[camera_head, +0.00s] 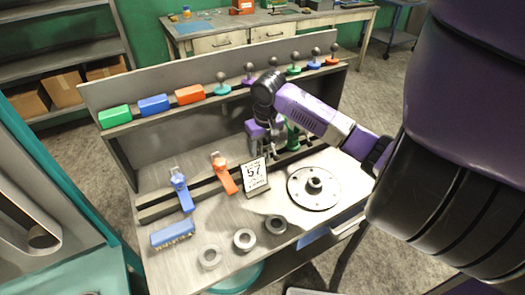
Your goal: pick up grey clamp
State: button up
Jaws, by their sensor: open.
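My arm reaches in from the right, and my gripper (270,147) points down over the back of the bench, behind the number card. It is open; its fingers are small and partly hidden in this view. I cannot make out a grey clamp for certain; a pale grey shape (251,143) beside my gripper may be part of it or of my wrist. A blue clamp (181,190) and an orange clamp (224,174) lean on the dark rail to the left of my gripper. A green piece (292,136) stands just right of my gripper.
A card reading 57 (254,174) stands in front of my gripper. A round flanged plate (314,188), several grey rings (244,239) and a blue block (172,234) lie on the bench (207,218). Coloured blocks (153,105) and knobs (249,75) line the upper shelf.

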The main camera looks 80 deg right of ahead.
aim_at(262, 140)
jog(key=shift+c, duration=0.4)
grip_shut()
jog(key=shift+r, duration=0.2)
jog(key=shift+r, duration=0.6)
jog(key=shift+a+r+b, duration=0.15)
jog(key=shift+r+b, duration=0.4)
jog(key=shift+r, duration=0.4)
jog(key=s+a+b, duration=0.2)
jog(key=s+a, duration=0.9)
jog(key=a, duration=0.2)
jog(key=shift+s+a, duration=0.15)
jog(key=shift+a, duration=0.25)
jog(key=shift+r, duration=0.2)
